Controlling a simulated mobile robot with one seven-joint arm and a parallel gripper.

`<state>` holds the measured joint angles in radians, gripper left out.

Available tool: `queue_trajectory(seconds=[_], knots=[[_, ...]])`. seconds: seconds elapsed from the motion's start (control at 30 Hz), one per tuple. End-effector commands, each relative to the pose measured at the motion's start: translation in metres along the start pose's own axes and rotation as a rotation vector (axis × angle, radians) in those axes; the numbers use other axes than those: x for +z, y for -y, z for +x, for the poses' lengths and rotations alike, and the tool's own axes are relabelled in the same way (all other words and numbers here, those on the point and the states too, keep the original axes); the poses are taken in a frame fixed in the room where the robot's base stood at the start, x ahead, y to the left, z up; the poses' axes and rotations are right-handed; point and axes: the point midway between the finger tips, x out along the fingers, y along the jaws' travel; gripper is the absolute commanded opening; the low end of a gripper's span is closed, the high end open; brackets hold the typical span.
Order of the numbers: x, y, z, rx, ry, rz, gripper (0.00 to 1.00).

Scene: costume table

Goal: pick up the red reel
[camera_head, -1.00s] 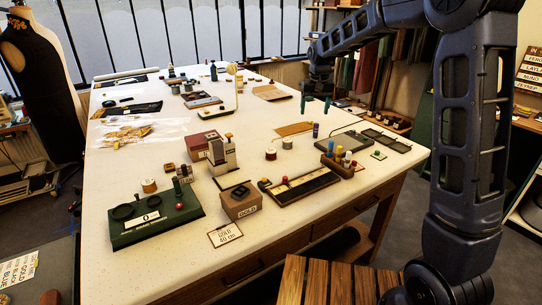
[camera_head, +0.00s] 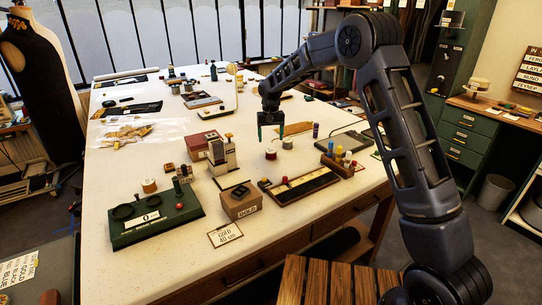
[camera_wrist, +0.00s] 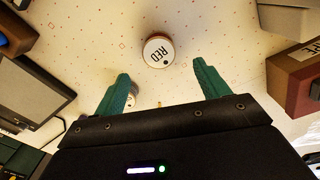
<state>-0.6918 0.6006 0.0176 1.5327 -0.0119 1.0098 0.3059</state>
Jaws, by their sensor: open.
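The red reel (camera_head: 271,154) is a small spool standing upright on the white table. In the wrist view its white top reads "RED" (camera_wrist: 158,50). My gripper (camera_head: 271,137) is open and empty above the table, just behind the reel in the head view. In the wrist view the reel lies beyond the green fingertips (camera_wrist: 160,75), roughly centred between them and not between the fingers. A second reel (camera_head: 287,143) stands close by to the right; in the wrist view it is partly hidden behind the left finger (camera_wrist: 131,101).
A dark tray with colored pieces (camera_head: 300,186) lies in front of the reels. A wooden block with colored pegs (camera_head: 341,161) and a dark tablet (camera_head: 343,142) are to the right. A beige upright device (camera_head: 226,154) and dark red box (camera_head: 200,143) stand left. Bare tabletop surrounds the red reel.

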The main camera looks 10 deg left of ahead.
Motion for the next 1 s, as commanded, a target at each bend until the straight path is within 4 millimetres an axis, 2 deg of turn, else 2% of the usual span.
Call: queue_trajectory(seconds=[0.1,0.37,0.7,0.97,1.0], knots=[[0.0,0.0,0.017,0.0,0.0,0.0,0.74],[0.001,0.0,0.034,0.0,0.0,0.0,0.74],[0.003,-0.001,0.075,0.0,0.0,0.0,0.74],[0.002,-0.001,0.078,-0.001,-0.002,0.0,0.74],[0.002,-0.001,0.078,-0.001,-0.001,0.0,0.66]])
